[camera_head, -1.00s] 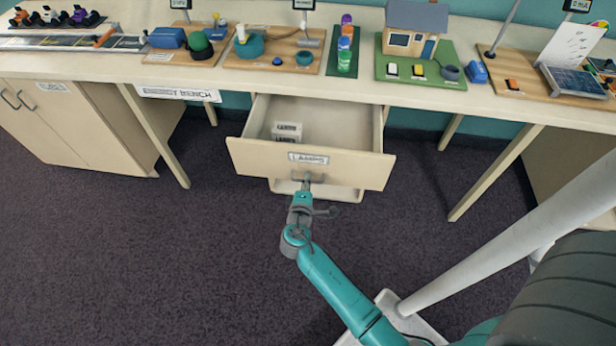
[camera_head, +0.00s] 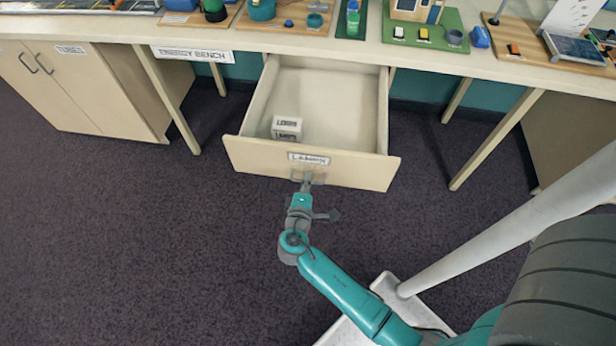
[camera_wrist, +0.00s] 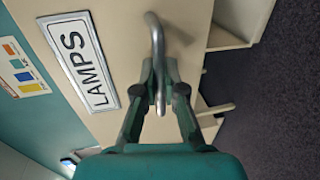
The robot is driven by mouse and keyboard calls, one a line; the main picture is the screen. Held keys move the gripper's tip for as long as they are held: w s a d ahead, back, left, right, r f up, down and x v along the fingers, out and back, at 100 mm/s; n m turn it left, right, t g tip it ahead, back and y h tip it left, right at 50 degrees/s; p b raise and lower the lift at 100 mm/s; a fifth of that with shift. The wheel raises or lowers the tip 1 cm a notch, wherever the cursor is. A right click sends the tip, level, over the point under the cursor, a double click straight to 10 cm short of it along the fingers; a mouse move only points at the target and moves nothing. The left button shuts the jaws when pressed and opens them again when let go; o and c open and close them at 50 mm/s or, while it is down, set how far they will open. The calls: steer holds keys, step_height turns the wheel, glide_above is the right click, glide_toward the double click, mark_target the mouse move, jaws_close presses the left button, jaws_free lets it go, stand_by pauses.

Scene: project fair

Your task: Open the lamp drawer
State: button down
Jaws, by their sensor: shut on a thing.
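The lamp drawer (camera_head: 262,155) hangs under the bench and is pulled well out, with its inside showing. A white labelled box (camera_head: 287,128) sits inside it at the left, near the front panel. The front panel carries a "LAMPS" label (camera_wrist: 81,63) and a grey metal bar handle (camera_wrist: 158,60). My gripper (camera_head: 306,182) is at the handle below the label. In the wrist view my gripper's two fingers (camera_wrist: 159,92) are closed around the handle bar, one on each side. In the head view the fingertips are too small to make out.
The bench top (camera_head: 370,50) above holds several models, including a small house (camera_head: 410,12) and a solar panel (camera_head: 575,48). A closed cabinet (camera_head: 75,85) stands at the left. Bench legs (camera_head: 497,137) stand on both sides. The carpet in front of the drawer is clear.

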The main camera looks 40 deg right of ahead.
stand_by(0.3)
steer(key=c, duration=1.3)
jaws_free()
steer(key=shift+o, duration=0.2)
steer(key=v, duration=1.2)
steer(key=shift+s+f, duration=0.1)
steer(key=shift+f, duration=0.1)
